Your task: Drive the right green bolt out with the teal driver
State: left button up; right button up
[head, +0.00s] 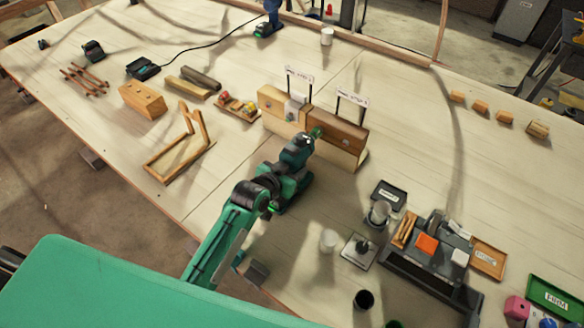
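The teal driver (300,146), teal and black, is in my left gripper (272,190), which looks shut around its handle. My arm comes in from the lower left over the table's front edge. The driver's nose points up and right at the front face of an upright wooden block (337,139). A green spot (316,132) shows at its tip, against or just before the block; I cannot tell whether it is the right green bolt or the driver's end, nor whether they touch. A paler block (271,102) adjoins on the left. My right gripper is out of view.
Two label signs (300,75) stand behind the blocks. A bent wooden frame (185,150) and small tray (238,107) lie left. Right of the arm are a clear cup (379,213), a dark organizer (425,272) and a green tray (552,297). The table's back right is mostly clear.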

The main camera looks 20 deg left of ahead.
pick_arm(q)
jog(key=shift+r+p, duration=0.25)
jog(key=shift+p, duration=0.1)
dwell(0.7)
jog(key=shift+w+d, duration=0.1)
jog(key=shift+w, duration=0.35)
dwell(0.7)
jog(key=shift+s+r, duration=0.15)
jog(key=shift+r, duration=0.25)
dwell(2.6)
jog(key=shift+s+p, duration=0.1)
jog(key=shift+p, duration=0.25)
jog(key=shift+s+a+f+p, duration=0.1)
jog(key=shift+s+a+p, duration=0.1)
jog(key=shift+s+p, duration=0.25)
jog(key=shift+s+a+p, duration=0.25)
jog(key=shift+s+p, duration=0.2)
jog(key=shift+s, duration=0.25)
jog(key=shift+s+f, duration=0.15)
